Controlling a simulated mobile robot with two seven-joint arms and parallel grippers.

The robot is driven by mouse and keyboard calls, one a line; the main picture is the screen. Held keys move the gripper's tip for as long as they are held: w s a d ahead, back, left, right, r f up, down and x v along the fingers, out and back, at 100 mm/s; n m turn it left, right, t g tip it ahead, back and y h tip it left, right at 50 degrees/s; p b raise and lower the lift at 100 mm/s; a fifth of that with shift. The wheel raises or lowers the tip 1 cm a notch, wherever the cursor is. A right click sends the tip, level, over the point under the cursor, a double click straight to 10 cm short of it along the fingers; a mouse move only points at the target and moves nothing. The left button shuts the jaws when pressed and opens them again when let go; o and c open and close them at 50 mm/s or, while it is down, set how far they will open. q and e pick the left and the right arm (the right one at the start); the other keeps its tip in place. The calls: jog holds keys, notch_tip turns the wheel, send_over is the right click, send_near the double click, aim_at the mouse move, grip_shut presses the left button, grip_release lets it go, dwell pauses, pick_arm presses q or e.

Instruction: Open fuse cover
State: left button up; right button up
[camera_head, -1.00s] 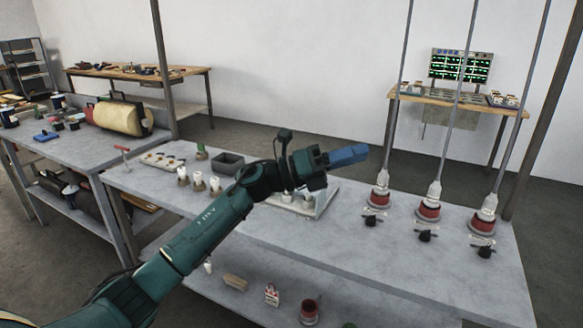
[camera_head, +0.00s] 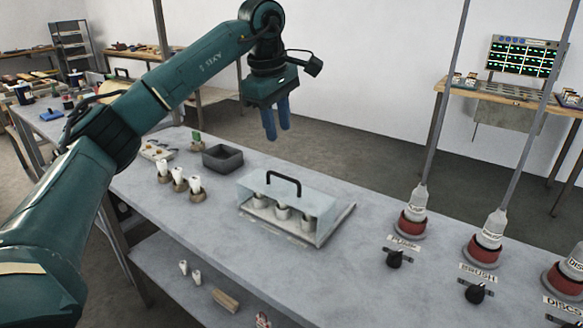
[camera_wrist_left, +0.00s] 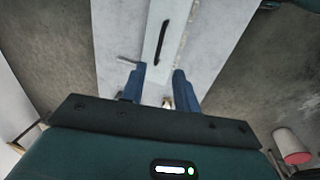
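The fuse cover (camera_head: 318,205) is a clear box with a black arched handle (camera_head: 284,180) on top. It sits closed over several pale fuses (camera_head: 281,212) on a light base plate (camera_head: 338,222) on the grey table. My left gripper (camera_head: 277,136) points down above the table, apart from the cover and higher than its handle. Its two blue fingers are open and empty. In the left wrist view the black handle (camera_wrist_left: 161,42) shows beyond the open fingers (camera_wrist_left: 158,80). My right gripper is not in view.
Three white fuses in brown holders (camera_head: 179,180) and a dark grey tray (camera_head: 222,157) stand left of the cover. Red-based fixtures on rods (camera_head: 411,222) with black knobs (camera_head: 394,258) stand to the right. The table front is mostly clear.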

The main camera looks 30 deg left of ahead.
pick_arm(q)
send_over(286, 192)
notch_tip(286, 192, down, 12)
jog(key=shift+r, duration=0.2)
grip_shut()
dwell(0.6)
